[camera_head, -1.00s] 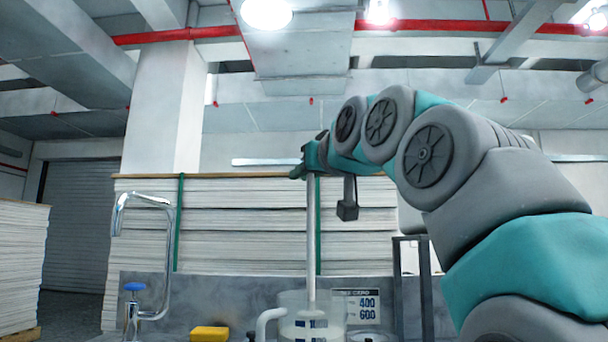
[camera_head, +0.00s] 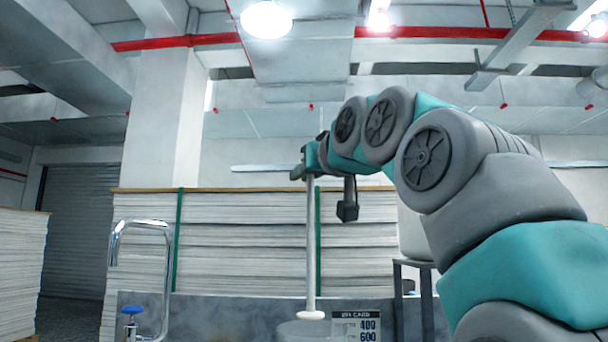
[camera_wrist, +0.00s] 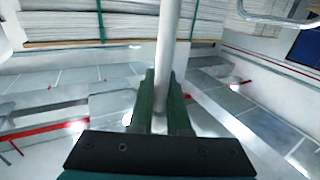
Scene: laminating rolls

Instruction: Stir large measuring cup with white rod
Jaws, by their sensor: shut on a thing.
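My gripper (camera_head: 305,174) is shut on the upper end of the white rod (camera_head: 311,245), which hangs nearly upright. The wrist view shows the rod (camera_wrist: 170,40) between the green fingers of my gripper (camera_wrist: 163,90). The rod's wider lower end is at the rim level of the large measuring cup (camera_head: 300,331), seemingly just above or at its opening. Only the cup's top shows at the bottom edge of the head view. Its handle, markings and contents are out of the picture.
A sign with 400 and 600 (camera_head: 361,326) stands right of the cup. A chrome tap with a blue knob (camera_head: 131,310) is at left. Tall stacks of white sheets (camera_head: 250,240) stand behind. A dark frame stands at the right (camera_head: 427,300).

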